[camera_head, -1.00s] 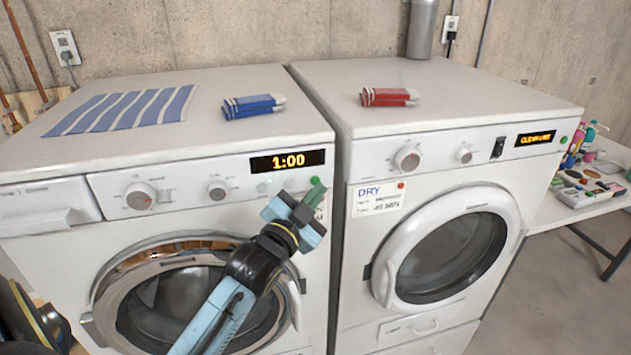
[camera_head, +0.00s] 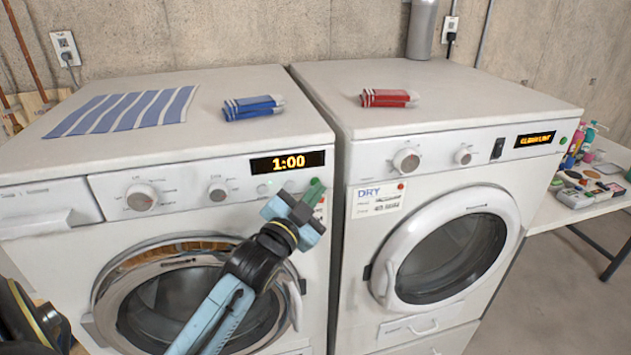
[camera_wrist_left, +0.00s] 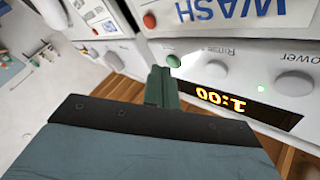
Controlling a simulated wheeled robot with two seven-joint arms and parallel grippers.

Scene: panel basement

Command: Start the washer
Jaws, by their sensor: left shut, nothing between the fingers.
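The washer (camera_head: 60,255) is the white front-loading machine on the left, with its round door (camera_head: 185,300) shut. Its display (camera_head: 288,162) is lit and reads 1:00. My left gripper (camera_head: 312,191) is shut and empty, its green fingertips at the right end of the washer's control panel, below the display. In the left wrist view a round green button (camera_wrist_left: 174,61) shows just beyond the fingertips (camera_wrist_left: 161,80); I cannot tell whether they touch it. The power knob (camera_wrist_left: 295,85) and a small green light show there too. My right gripper is out of view.
The dryer (camera_head: 545,190) stands to the right, with a red folded cloth (camera_head: 388,97) on top. A blue folded cloth (camera_head: 252,106) and a striped cloth (camera_head: 125,110) lie on the washer. A side table (camera_head: 600,210) with several bottles is at far right.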

